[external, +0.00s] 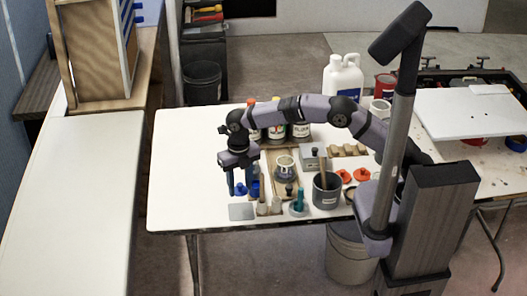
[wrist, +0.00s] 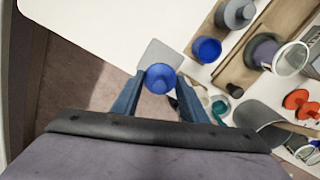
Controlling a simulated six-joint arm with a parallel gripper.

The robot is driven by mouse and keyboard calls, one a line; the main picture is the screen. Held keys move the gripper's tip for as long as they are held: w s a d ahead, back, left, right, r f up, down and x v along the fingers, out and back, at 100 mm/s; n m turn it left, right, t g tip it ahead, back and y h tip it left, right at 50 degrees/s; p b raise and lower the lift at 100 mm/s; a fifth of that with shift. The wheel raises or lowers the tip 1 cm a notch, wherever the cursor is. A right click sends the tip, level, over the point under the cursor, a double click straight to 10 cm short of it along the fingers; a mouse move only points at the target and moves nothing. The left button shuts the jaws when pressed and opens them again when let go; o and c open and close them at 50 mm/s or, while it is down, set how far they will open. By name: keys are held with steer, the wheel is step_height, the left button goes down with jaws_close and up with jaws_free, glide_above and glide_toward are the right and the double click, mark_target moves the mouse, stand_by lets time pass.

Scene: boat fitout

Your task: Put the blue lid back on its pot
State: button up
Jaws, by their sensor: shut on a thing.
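My gripper (external: 239,183) is shut on the blue lid (external: 239,190), a round lid with a raised middle. In the wrist view the blue lid (wrist: 160,76) sits between the tips of my two fingers (wrist: 158,84), held above the left front part of the table. The open blue pot (wrist: 207,50) stands to the right of the lid in the wrist view, apart from it. In the external view the blue pot (external: 254,189) is just right of my fingers, partly hidden by them.
A flat grey plate (wrist: 158,52) lies near the table edge below the lid. A teal item (external: 298,206), a grey bin with a stick (external: 326,190), orange lids (external: 362,175) and bottles (external: 300,131) crowd the right and back. The left of the white table (external: 180,150) is clear.

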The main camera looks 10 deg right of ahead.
steer(key=shift+r, duration=0.85)
steer(key=shift+w+d+r+p, duration=0.1)
steer(key=shift+w+r+p, duration=0.15)
steer(key=shift+r+p, duration=0.15)
steer(key=w+d+r+m+p, duration=0.2)
steer(key=w+d+r+p, duration=0.3)
steer(key=p, duration=0.4)
step_height(320, 180, down, 6)
steer(key=w+n+p, duration=0.1)
steer(key=w+p, duration=0.1)
steer(key=shift+w+d+n, duration=0.25)
steer(key=shift+d+n, duration=0.05)
steer(key=shift+n, duration=0.1)
steer(key=shift+f, duration=0.15)
steer(key=shift+f+b, duration=1.4)
steer(key=shift+f, duration=0.85)
